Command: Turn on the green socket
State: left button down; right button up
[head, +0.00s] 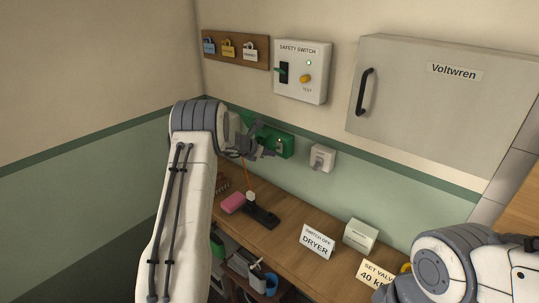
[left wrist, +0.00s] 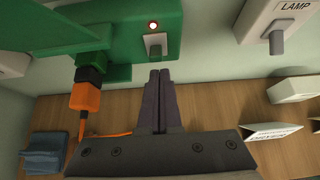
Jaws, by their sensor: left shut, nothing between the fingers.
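The green socket (head: 280,146) is on the wall above the counter, partly hidden behind my left arm in the head view. In the left wrist view the green socket (left wrist: 100,25) fills the upper left. It carries a grey toggle (left wrist: 154,44) and, above that, a small round red-rimmed light (left wrist: 152,25). An orange plug (left wrist: 87,96) with a black collar hangs from its lower side, with an orange cable. My left gripper (left wrist: 160,76) is shut and empty, its fingertips just below the toggle; I cannot tell whether they touch. It also shows in the head view (head: 264,152).
A white switch marked LAMP (left wrist: 276,18) is right of the socket. The safety switch box (head: 301,71) and grey Voltwren cabinet (head: 435,95) hang above. A pink block (head: 233,203), a DRYER card (head: 318,241) and a pale box (head: 361,235) stand on the wooden counter (head: 285,226).

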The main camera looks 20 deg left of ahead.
pick_arm(q)
jog(key=b+v, duration=0.3)
jog(key=v, duration=0.6)
jog(key=shift+s+f, duration=0.2)
jog(key=shift+s, duration=0.1)
pick_arm(e)
notch_tip(320, 180, down, 4)
jog(key=shift+s+a+f, duration=0.15)
jog(key=shift+f, duration=0.05)
pick_arm(q)
jog(key=shift+a, duration=0.1)
